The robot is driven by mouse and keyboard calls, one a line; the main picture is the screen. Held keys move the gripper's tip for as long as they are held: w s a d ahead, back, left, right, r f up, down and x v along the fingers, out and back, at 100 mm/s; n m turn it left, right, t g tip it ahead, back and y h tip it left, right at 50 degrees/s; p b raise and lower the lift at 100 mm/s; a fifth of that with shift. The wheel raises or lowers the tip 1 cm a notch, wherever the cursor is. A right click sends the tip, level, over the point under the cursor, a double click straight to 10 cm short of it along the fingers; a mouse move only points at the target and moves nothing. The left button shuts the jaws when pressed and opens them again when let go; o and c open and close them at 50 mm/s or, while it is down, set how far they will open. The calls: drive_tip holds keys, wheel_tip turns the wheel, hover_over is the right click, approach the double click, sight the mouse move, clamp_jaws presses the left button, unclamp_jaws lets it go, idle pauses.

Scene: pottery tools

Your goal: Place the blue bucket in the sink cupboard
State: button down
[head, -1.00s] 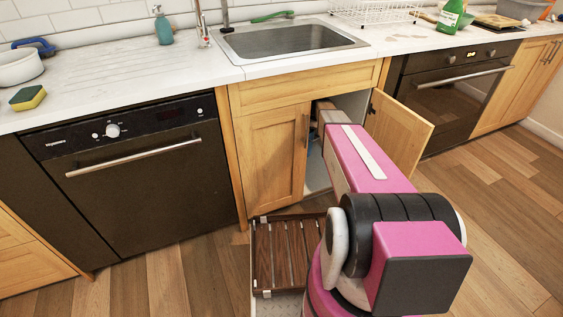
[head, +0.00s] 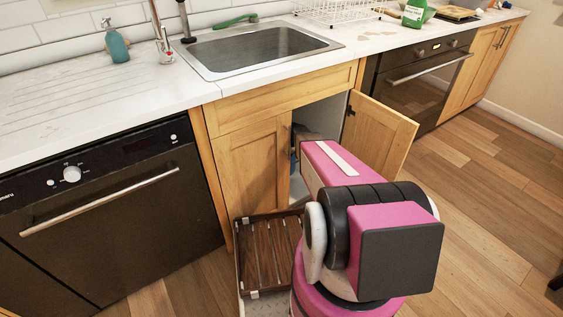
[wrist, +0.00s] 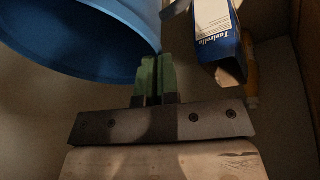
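The blue bucket (wrist: 90,35) fills the upper left of the wrist view, its rim curving down to my gripper's fingertips. My gripper (wrist: 157,75) has two green fingers close together with only a narrow gap, and they appear to pinch the bucket's edge. The sink cupboard (head: 255,170) is under the sink; its right door (head: 380,135) stands open and its left door is shut. My arm reaches into the opening, hiding much of the inside. A small patch of blue shows there beside the arm. The gripper itself is hidden in the head view.
A blue and white box (wrist: 215,35) is close to the right of the fingers, with a yellowish item behind it. A wooden slatted rack (head: 270,255) is low in front of the cupboard. A dishwasher (head: 105,220) is to the left.

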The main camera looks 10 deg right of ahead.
drive_tip(key=shift+f, duration=2.25)
drive_tip(key=c, duration=1.4)
unclamp_jaws()
drive_tip(key=shift+o, duration=0.2)
drive_tip(key=shift+r, duration=0.1)
drive_tip(key=v, duration=1.2)
